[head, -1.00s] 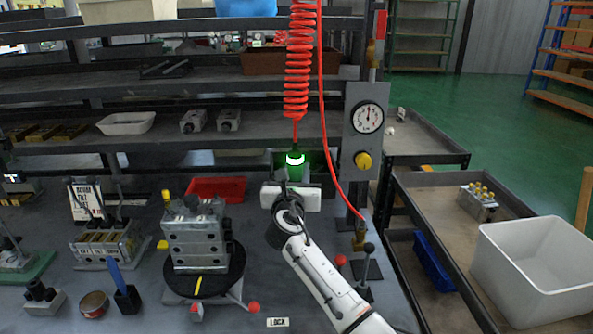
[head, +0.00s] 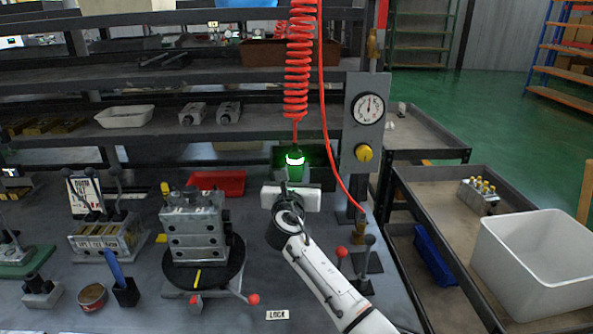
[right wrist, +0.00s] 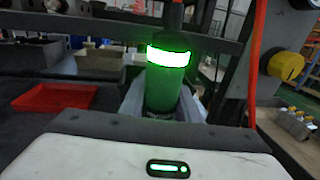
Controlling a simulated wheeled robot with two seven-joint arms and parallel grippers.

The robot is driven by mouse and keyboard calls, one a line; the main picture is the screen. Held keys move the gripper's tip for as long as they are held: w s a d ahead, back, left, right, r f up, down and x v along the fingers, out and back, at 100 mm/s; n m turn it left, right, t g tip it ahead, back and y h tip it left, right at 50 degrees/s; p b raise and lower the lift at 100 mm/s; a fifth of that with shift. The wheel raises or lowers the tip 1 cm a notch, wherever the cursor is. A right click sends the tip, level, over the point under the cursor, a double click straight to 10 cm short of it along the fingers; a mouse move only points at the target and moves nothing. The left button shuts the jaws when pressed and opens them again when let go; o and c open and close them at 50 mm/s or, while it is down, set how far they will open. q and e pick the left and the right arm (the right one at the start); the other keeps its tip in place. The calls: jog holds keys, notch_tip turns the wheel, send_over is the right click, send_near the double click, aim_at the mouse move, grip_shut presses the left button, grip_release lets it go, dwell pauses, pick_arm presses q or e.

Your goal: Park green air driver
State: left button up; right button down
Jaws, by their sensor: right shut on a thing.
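The green air driver (head: 294,166) hangs upright below the red coiled hose (head: 297,70), with a glowing green ring near its top. It also shows in the right wrist view (right wrist: 167,85), upright between the fingers. My right gripper (head: 291,185) is shut on it, and the hand hides its lower part in the head view. A dark holder or bracket (head: 322,170) stands just behind the driver; I cannot tell whether the driver touches it. My left gripper is not in view.
A valve block (head: 195,235) sits on a round black turntable to the left. A red tray (head: 217,183) lies behind it. A gauge panel (head: 365,120) with a yellow knob stands right of the driver. A white bin (head: 535,262) is on the right-hand cart.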

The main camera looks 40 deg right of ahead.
dwell(0.3)
jog(key=c, duration=1.3)
grip_release()
jog(key=shift+o, duration=0.2)
jog(key=v, duration=1)
jog(key=shift+f, duration=0.15)
jog(key=shift+s+a+f, duration=0.1)
jog(key=shift+s+a, duration=0.05)
